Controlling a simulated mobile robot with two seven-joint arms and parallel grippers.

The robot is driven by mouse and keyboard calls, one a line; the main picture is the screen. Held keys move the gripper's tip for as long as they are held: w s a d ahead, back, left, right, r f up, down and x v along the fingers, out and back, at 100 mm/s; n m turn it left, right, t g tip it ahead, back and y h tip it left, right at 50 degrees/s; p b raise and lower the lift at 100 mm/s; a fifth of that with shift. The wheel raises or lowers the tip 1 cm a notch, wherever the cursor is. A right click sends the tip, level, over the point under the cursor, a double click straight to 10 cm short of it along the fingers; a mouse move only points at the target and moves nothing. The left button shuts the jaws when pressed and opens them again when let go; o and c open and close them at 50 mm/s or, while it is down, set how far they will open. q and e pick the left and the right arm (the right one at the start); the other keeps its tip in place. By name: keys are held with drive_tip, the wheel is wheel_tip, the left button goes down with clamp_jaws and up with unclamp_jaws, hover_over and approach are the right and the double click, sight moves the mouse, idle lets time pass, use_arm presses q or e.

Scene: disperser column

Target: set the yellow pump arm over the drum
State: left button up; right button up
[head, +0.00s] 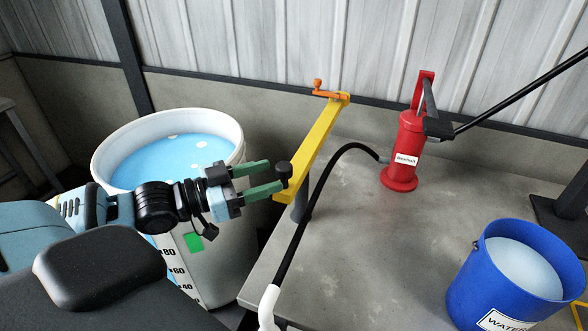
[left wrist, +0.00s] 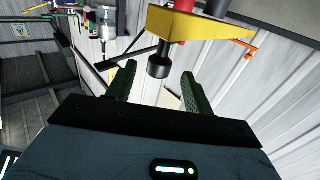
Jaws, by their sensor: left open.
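The yellow pump arm (head: 315,145) sits on a grey post (head: 300,205) at the table's left edge and points back toward the wall, beside the drum. A black knob (head: 284,173) hangs at its near end, and an orange handle (head: 328,91) is at its far end. The white drum (head: 220,260) holds blue liquid and stands left of the table. My left gripper (head: 274,176) has its green fingers spread at the knob. In the left wrist view the knob (left wrist: 160,68) shows between the fingertips, with no clear contact. My right gripper is out of view.
A red pump (head: 408,150) with a black hose (head: 318,185) stands on the grey table (head: 385,250). A blue bucket (head: 470,275) of water is at the front right. The middle of the table is clear. A corrugated wall (head: 270,40) closes the back.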

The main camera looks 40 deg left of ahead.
sight(293, 184)
use_arm(q)
drive_tip(key=shift+b+x, duration=0.3)
drive_tip(key=shift+x, duration=2.95)
drive_tip(key=shift+d, duration=0.1)
clamp_jaws()
